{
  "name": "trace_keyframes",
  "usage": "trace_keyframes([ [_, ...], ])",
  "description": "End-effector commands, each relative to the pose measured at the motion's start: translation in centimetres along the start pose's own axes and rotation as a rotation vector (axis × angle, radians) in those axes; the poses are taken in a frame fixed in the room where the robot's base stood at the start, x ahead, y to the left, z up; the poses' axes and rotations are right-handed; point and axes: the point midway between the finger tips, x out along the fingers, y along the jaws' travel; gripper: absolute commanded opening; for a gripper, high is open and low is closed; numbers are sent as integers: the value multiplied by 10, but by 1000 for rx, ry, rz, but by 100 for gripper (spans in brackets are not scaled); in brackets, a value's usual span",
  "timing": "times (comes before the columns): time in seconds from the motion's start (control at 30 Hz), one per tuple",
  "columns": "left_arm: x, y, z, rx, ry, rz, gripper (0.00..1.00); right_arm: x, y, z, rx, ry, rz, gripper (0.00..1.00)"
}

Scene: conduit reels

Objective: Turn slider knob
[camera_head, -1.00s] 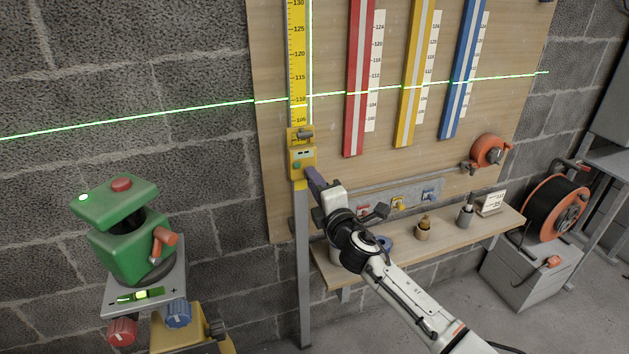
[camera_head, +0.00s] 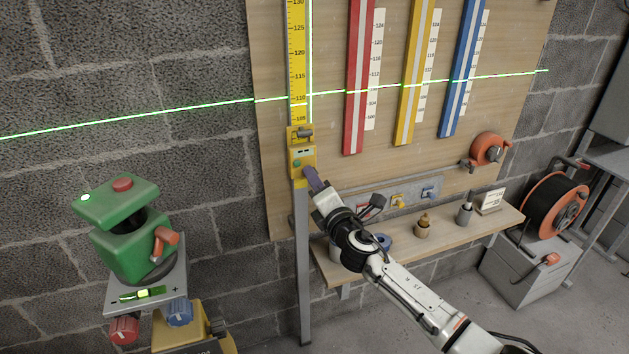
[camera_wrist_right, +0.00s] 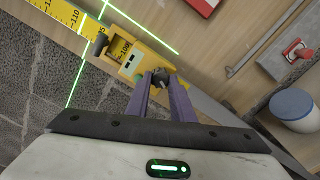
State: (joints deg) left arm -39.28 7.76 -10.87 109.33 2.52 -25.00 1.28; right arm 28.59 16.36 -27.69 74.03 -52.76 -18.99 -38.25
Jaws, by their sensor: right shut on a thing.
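The yellow slider (camera_head: 302,155) sits low on the yellow measuring staff (camera_head: 298,60), with a green button and a small display on its face. It also shows in the right wrist view (camera_wrist_right: 130,66). Its dark knob (camera_wrist_right: 160,76) is at the slider's lower end in the right wrist view. My right gripper (camera_head: 312,178) reaches it from the lower right. In the right wrist view its purple fingers (camera_wrist_right: 162,88) are shut on the knob, which is partly hidden between the tips. My left gripper is not in view.
A green laser device (camera_head: 125,230) stands at left on a mount with a red knob (camera_head: 123,330) and a blue knob (camera_head: 179,313). A wooden shelf (camera_head: 450,242) with small items lies right of my arm. Red, yellow and blue strips hang above. An orange reel (camera_head: 555,208) stands at right.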

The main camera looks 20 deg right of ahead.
Motion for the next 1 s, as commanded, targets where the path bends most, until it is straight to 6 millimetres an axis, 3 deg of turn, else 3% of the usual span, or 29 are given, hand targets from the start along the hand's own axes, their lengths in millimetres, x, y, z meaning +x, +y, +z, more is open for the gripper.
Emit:
trace_keyframes([
  [0.1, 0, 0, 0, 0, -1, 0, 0, 0, 2, 1, 1, -2, 3, 0],
  [0.13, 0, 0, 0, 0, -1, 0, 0, 0, 2, 1, 1, -2, 3, 26],
  [0.23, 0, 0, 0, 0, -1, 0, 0, 0, 1, 1, 1, -1, 2, 40],
  [0.63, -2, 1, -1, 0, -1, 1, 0, -8, 0, 0, 1, 0, 0, 40],
  [1.0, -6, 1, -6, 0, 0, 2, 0, -72, 0, 0, 1, 1, 0, 40],
])
